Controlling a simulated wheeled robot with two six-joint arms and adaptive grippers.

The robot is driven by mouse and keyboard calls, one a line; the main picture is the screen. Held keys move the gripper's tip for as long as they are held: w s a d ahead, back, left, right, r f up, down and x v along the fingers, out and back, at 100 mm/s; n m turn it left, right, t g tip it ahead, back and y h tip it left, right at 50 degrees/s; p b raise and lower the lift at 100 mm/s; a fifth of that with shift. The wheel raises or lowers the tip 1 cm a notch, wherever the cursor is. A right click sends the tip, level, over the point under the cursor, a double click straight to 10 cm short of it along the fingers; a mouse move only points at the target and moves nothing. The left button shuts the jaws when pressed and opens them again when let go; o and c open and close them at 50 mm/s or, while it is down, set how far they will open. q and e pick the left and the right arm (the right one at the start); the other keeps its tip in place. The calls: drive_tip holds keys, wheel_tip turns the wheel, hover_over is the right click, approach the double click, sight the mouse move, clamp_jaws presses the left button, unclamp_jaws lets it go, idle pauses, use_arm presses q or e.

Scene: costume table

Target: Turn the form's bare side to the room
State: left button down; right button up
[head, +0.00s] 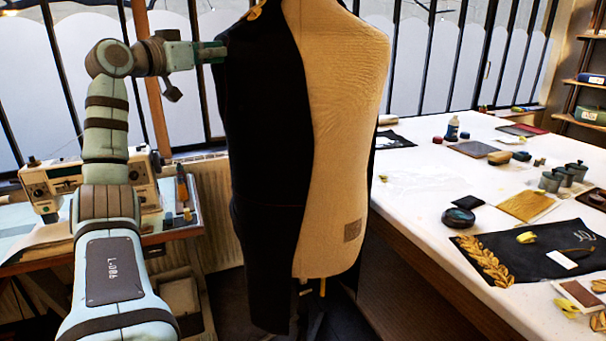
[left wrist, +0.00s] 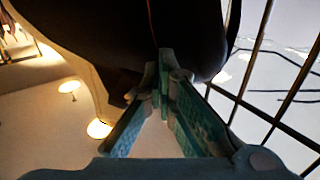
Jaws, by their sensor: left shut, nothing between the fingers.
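The dress form (head: 345,130) stands upright in the middle of the head view. Its right part is bare tan cloth, and its left part is covered by a dark garment half (head: 262,130). My left gripper (head: 222,52) is shut and empty, with its tips at the dark garment's left edge, near shoulder height. In the left wrist view the gripper (left wrist: 161,80) points at the dark cloth (left wrist: 150,30), which fills the upper middle; I cannot tell if the tips touch it. My right gripper is not in view.
A white-topped table (head: 415,210) stands right of the form, holding a dark embroidered panel (head: 530,255), several small pots and a bottle (head: 452,129). A sewing machine (head: 60,185) stands on a side table at left. Barred windows and a radiator (head: 215,190) lie behind.

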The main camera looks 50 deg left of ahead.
use_arm(q)
drive_tip(key=a+p, duration=0.1)
drive_tip(key=w+a+p, duration=0.1)
drive_tip(key=a, duration=0.1)
drive_tip(key=w+a+p, duration=0.1)
drive_tip(key=a+p, duration=0.1)
drive_tip(key=shift+f, duration=0.2)
drive_tip(key=a+r+p, duration=0.1)
drive_tip(key=p, duration=0.1)
drive_tip(key=shift+w+p, duration=0.3)
drive_tip(key=shift+p, duration=0.05)
drive_tip(key=shift+w+a+f, duration=0.35)
drive_tip(key=shift+a+f, duration=0.05)
drive_tip(key=shift+f, duration=0.15)
drive_tip(key=b, duration=0.1)
drive_tip(key=d+b, duration=0.1)
drive_tip(key=s+d+b, duration=0.1)
drive_tip(key=b, duration=0.1)
drive_tip(key=shift+d+f, duration=0.15)
drive_tip(key=shift+f, duration=0.1)
drive_tip(key=shift+s+d+r, duration=0.1)
drive_tip(key=shift+s+d, duration=0.05)
drive_tip(key=shift+d, duration=0.05)
drive_tip(key=b+v, duration=0.5)
drive_tip(key=v, duration=0.6)
drive_tip(key=shift+r, duration=0.25)
